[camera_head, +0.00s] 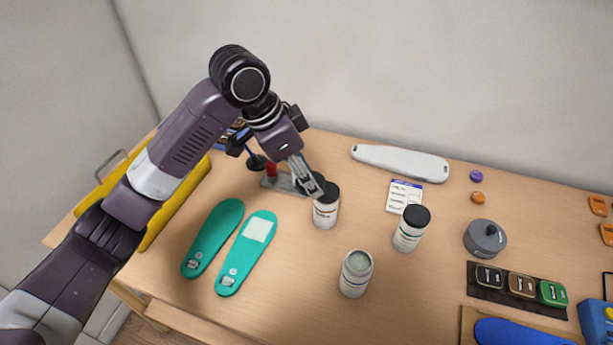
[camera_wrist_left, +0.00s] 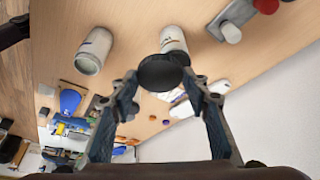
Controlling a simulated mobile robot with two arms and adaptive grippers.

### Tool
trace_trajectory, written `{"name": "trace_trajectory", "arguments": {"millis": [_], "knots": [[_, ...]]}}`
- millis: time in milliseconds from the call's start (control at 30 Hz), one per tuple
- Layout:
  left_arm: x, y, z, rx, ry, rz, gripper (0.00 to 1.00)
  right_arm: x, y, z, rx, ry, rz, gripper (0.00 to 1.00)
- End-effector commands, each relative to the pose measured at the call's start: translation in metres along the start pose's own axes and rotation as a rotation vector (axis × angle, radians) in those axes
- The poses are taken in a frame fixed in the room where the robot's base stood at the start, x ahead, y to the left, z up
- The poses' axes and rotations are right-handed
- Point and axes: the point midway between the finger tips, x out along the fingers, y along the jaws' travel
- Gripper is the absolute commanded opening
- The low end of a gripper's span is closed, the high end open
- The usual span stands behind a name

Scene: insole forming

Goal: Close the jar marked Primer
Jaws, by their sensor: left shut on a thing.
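My left gripper (camera_head: 313,188) is shut on a black lid, which shows as a dark disc between the fingertips in the left wrist view (camera_wrist_left: 160,73). It is held close to a white jar with a black cap (camera_head: 325,212); whether they touch is unclear. This jar is also behind the lid in the left wrist view (camera_wrist_left: 173,40). An open white jar (camera_head: 355,276) stands upright nearer the front, with greyish contents; it also shows in the left wrist view (camera_wrist_left: 95,48). Another black-capped jar (camera_head: 408,234) stands to the right. I cannot read the labels. My right gripper is out of view.
Two teal insoles (camera_head: 212,238) lie left of the jars. A small stand with a red part (camera_head: 272,170) is behind the gripper. A label card (camera_head: 404,196), a grey lidded pot (camera_head: 485,238) and a dark tray of tins (camera_head: 490,293) lie to the right. Bare table surrounds the open jar.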

Motion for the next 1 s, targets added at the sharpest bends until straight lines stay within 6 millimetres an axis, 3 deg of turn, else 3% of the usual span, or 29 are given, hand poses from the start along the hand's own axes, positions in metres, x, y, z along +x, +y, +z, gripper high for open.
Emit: {"name": "trace_trajectory", "arguments": {"millis": [167,333,633,800,1000], "knots": [[0.0,-0.001,0.001,-0.006,0.0,-0.003,0.33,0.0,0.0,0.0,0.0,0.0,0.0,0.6],[-0.007,-0.006,0.02,-0.106,-0.002,-0.049,0.33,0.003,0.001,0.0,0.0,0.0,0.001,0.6],[-0.034,-0.013,0.095,-0.547,-0.002,-0.237,0.33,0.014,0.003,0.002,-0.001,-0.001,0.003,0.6],[-0.048,-0.006,0.139,-0.801,-0.002,-0.342,0.33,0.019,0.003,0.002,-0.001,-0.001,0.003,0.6],[-0.059,0.004,0.176,-1.02,-0.001,-0.428,0.33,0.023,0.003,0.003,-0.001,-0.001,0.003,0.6]]}}
